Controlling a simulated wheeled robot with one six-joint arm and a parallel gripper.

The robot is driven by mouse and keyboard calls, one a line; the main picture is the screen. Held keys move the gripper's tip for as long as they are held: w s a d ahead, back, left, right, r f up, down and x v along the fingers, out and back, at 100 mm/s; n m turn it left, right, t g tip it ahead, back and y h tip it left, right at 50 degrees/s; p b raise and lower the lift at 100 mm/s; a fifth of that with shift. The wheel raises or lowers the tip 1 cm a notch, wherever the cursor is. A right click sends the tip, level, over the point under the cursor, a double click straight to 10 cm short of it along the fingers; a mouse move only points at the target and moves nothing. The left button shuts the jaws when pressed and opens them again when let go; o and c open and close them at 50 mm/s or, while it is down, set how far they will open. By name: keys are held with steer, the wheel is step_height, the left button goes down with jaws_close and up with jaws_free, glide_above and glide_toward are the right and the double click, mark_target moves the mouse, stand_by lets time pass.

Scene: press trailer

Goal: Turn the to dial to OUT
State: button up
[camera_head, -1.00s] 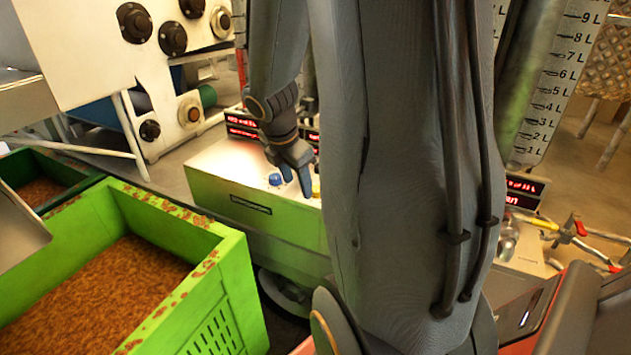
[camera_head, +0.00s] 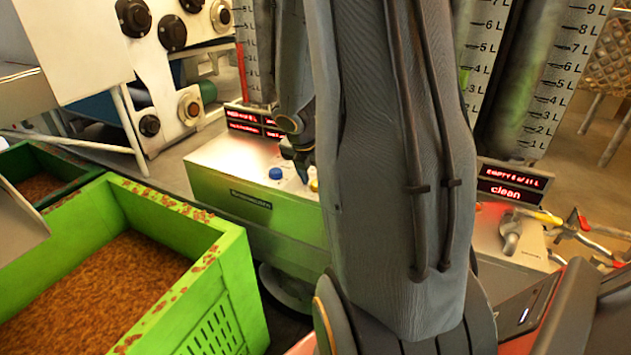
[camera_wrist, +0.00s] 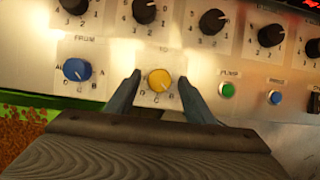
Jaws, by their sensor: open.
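The yellow to dial (camera_wrist: 159,80) sits on a white plate marked TO in the wrist view, with letters D, C and B below it. Its pointer direction is too small to read surely, and I cannot make out an OUT mark. My gripper (camera_wrist: 159,77) is open, with one dark finger on each side of the yellow dial. I cannot tell whether the fingers touch it. In the head view the yellow dial (camera_head: 314,185) is partly hidden by my arm, and my gripper (camera_head: 303,168) is over the panel beside it.
The blue FROM dial (camera_wrist: 76,69) is left of the gripper. Several black dials (camera_wrist: 144,10) line the row above. A green PUMP button (camera_wrist: 227,90) and a blue button (camera_wrist: 275,97) lie to the right. A green crate (camera_head: 235,265) stands left of the panel.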

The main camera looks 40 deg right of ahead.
steer(key=c, duration=1)
